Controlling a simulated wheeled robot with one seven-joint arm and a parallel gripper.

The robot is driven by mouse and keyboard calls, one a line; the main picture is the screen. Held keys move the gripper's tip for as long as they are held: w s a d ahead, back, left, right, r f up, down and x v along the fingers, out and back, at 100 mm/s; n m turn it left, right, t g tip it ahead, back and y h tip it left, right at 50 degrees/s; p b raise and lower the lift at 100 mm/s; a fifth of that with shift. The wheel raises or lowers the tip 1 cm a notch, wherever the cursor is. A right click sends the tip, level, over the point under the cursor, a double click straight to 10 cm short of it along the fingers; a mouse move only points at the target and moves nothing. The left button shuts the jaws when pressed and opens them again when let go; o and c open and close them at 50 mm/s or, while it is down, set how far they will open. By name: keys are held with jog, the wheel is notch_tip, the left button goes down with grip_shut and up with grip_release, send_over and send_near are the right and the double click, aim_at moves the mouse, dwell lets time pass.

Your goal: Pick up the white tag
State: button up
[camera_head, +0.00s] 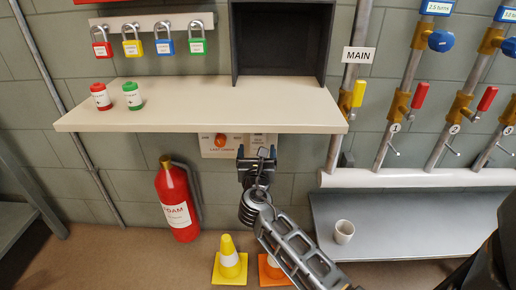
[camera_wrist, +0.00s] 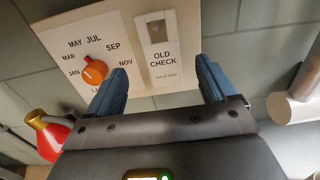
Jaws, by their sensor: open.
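The white tag (camera_wrist: 163,62) reads "OLD CHECK" with smaller print below. It hangs by a grey clip or holder (camera_wrist: 155,28) at the right of a cream wall panel. In the head view the tag (camera_head: 258,138) shows just above my gripper (camera_head: 257,153), partly hidden. My gripper (camera_wrist: 161,75) is open and empty. I cannot tell how far the fingertips are from the panel.
An orange dial (camera_wrist: 95,70) ringed by month names sits left of the tag. A shelf (camera_head: 200,118) juts out above my gripper. A red extinguisher (camera_head: 176,200) stands left, with a yellow cone (camera_head: 229,260) and an orange cone (camera_head: 268,272) below. A bench (camera_head: 400,225) with a cup (camera_head: 344,231) is right.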

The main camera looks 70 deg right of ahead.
aim_at(258, 140)
jog(key=b+x, duration=0.2)
jog(key=x, duration=0.5)
jog(key=shift+d+f, duration=0.1)
jog(key=shift+d, duration=0.3)
jog(key=c, duration=1)
